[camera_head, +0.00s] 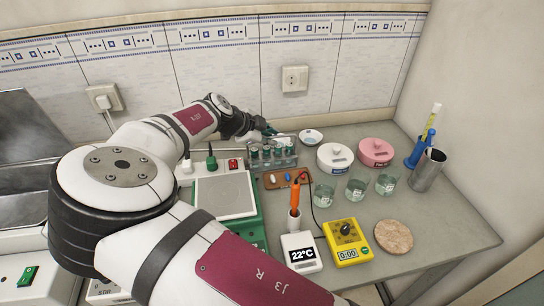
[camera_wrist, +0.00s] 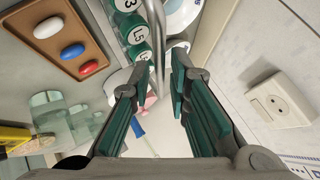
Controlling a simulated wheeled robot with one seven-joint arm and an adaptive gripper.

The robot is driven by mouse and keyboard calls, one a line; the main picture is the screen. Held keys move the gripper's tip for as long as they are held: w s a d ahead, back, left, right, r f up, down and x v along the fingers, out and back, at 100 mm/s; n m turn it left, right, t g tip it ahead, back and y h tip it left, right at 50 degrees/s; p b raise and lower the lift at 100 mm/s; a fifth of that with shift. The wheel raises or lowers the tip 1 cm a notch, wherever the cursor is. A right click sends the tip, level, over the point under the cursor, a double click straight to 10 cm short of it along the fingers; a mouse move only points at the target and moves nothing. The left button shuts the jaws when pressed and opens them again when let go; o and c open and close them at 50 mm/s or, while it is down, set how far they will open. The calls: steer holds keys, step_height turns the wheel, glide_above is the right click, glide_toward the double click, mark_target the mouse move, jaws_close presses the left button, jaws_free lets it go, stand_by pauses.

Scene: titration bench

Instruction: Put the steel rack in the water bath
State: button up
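A steel basin with a raised lid (camera_head: 28,115), possibly the water bath, is at the far left, partly hidden by my arm.
A green-sided device (camera_head: 224,193) stands left. The tiled wall is close behind.

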steer(key=shift+x, duration=0.75)
steer(key=shift+c, duration=0.4)
jaws_close()
steer(key=shift+r, duration=0.15)
